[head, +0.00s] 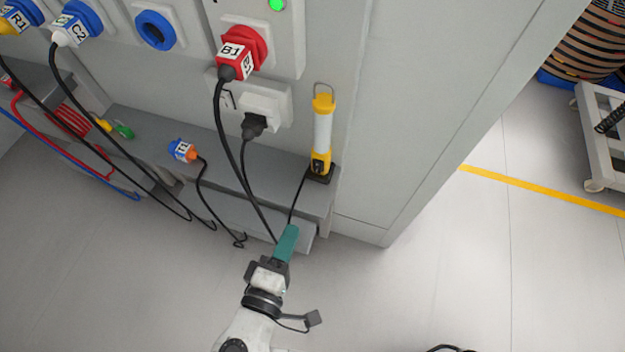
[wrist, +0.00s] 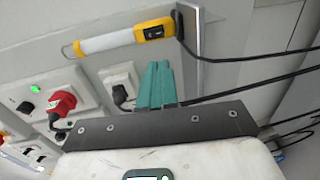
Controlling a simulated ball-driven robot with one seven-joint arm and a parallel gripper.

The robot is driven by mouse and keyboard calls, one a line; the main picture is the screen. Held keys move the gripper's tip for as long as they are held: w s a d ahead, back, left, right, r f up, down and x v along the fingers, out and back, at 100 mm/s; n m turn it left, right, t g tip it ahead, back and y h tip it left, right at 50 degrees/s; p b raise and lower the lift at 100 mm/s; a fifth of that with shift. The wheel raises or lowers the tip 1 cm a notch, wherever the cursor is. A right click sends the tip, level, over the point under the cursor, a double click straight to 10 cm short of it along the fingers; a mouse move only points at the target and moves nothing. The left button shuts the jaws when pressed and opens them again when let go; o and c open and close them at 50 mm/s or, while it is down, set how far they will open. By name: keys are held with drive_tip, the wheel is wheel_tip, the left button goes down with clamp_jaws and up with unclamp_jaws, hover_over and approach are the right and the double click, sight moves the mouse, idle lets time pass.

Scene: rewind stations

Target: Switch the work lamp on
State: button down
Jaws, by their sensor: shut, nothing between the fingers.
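The work lamp (head: 322,130) is yellow with a white tube and a wire hook on top. It stands upright on a grey ledge against the cabinet; it also shows in the wrist view (wrist: 115,40), lying across the picture. A black switch patch (wrist: 154,32) sits on its yellow handle. The tube looks plain white; I cannot tell whether it glows. My gripper (head: 291,230) has teal fingers, shut and empty. In the head view it is below the lamp, apart from it. In the wrist view the fingertips (wrist: 159,64) point toward the lamp's handle without touching it.
A black plug (head: 253,124) sits in a white socket left of the lamp. A red plug B1 (head: 238,58) is above it, under a green light (head: 277,4). Black cables hang near my gripper. An orange-and-blue connector (head: 183,150) lies on the ledge (head: 215,162).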

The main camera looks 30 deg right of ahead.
sight(317, 172)
drive_tip(key=x, duration=1.4)
drive_tip(key=shift+b, duration=0.35)
drive_tip(key=shift+w+d+f+b, duration=0.2)
drive_tip(key=shift+d+f+b, duration=0.05)
drive_tip(key=shift+f+b, duration=0.1)
drive_tip(key=shift+r, duration=0.1)
drive_tip(key=shift+s+a, duration=0.1)
